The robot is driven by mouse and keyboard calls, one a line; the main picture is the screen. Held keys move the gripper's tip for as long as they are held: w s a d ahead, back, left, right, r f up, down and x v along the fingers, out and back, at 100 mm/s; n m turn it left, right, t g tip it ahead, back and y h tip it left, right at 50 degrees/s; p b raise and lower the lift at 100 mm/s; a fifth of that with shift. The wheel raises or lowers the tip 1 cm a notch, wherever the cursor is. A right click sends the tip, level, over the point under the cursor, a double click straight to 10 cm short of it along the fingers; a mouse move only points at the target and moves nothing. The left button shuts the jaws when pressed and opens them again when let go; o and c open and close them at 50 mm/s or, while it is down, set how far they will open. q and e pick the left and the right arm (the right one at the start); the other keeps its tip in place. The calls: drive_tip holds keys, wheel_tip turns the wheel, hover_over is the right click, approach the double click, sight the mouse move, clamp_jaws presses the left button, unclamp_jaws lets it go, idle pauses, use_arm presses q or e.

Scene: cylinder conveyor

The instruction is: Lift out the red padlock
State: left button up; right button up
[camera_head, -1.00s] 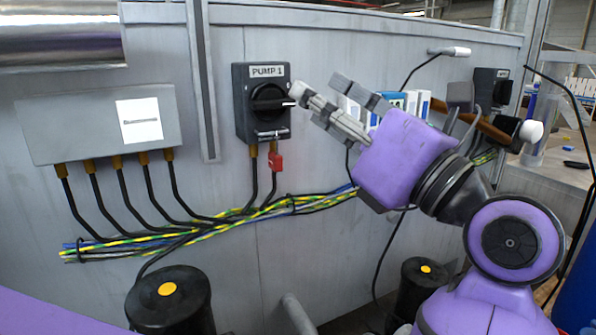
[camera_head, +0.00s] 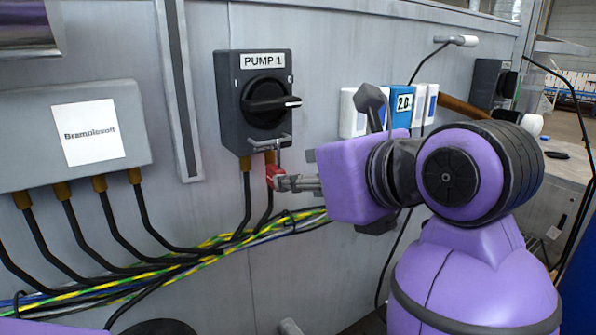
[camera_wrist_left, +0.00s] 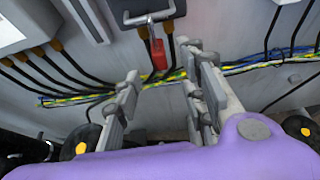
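The red padlock (camera_head: 271,175) hangs at the metal hasp (camera_head: 268,142) under the PUMP 1 switch (camera_head: 257,104). In the left wrist view the padlock (camera_wrist_left: 158,52) hangs below the switch's metal loop. My right gripper (camera_head: 282,182) comes in from the right, its fingertips overlapping the padlock's right edge in the head view. Its fingers are nearly edge-on, so contact and opening are unclear. My left gripper (camera_wrist_left: 158,95) is open and empty in its wrist view, its fingers apart with the padlock beyond them.
Black cables and a yellow-green wire bundle (camera_head: 215,252) run below the switch. A grey junction box (camera_head: 40,130) is at left. White and blue modules (camera_head: 401,105) sit behind my right arm. A vertical metal strip (camera_head: 178,90) stands left of the switch.

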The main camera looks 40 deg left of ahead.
use_arm(q)
drive_tip(key=shift+x, duration=3.6)
clamp_jaws()
